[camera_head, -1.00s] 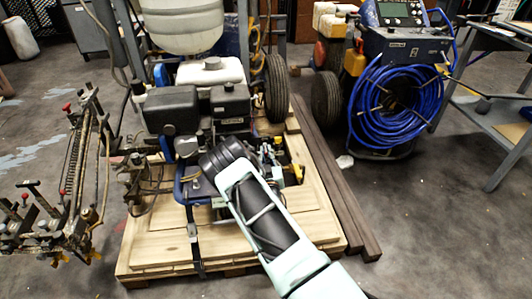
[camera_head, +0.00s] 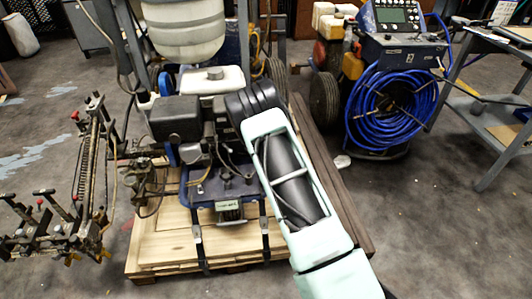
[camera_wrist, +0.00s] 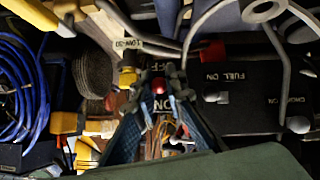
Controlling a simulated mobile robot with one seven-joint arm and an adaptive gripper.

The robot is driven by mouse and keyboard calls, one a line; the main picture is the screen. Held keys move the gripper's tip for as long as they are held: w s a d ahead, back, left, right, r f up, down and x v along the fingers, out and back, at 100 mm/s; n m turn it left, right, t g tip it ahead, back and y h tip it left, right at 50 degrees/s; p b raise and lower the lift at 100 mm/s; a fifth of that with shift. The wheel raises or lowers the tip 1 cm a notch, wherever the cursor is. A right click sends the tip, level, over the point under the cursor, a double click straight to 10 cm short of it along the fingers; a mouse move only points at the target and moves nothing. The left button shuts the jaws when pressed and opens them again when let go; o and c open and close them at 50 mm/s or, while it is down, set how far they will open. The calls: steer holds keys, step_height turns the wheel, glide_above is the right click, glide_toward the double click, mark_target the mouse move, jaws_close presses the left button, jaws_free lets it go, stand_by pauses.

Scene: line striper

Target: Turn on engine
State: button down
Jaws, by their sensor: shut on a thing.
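The line striper's engine (camera_head: 175,118) is dark and stands on a wooden pallet in the head view. In the wrist view its black panel (camera_wrist: 245,108) carries white labels, including "FULL ON", "CHOKE ON" and a partly covered "OFF". My gripper (camera_wrist: 160,84) is over the panel beside the "OFF" label, with its two fingers converged on a small red-tipped switch (camera_wrist: 160,87). A grey lever tip (camera_wrist: 217,97) lies to the right, by "FULL ON". In the head view my arm hides the gripper and the switch.
A white tank (camera_head: 212,80) and a large clear hopper (camera_head: 188,30) rise behind the engine. A coiled blue hose (camera_head: 390,105) hangs on a machine at right. Metal bars and a red part lie close around the fingers in the wrist view. Open floor lies at front right.

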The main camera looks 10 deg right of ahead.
steer(key=shift+r+g+p, duration=0.25)
steer(key=shift+g+p, duration=0.05)
steer(key=shift+g, duration=0.7)
steer(key=c, duration=2.3)
jaws_free()
steer(key=shift+r, duration=0.15)
steer(key=shift+s+r, duration=0.2)
steer(key=shift+r, duration=0.1)
steer(key=v, duration=1.1)
steer(key=shift+r, duration=0.15)
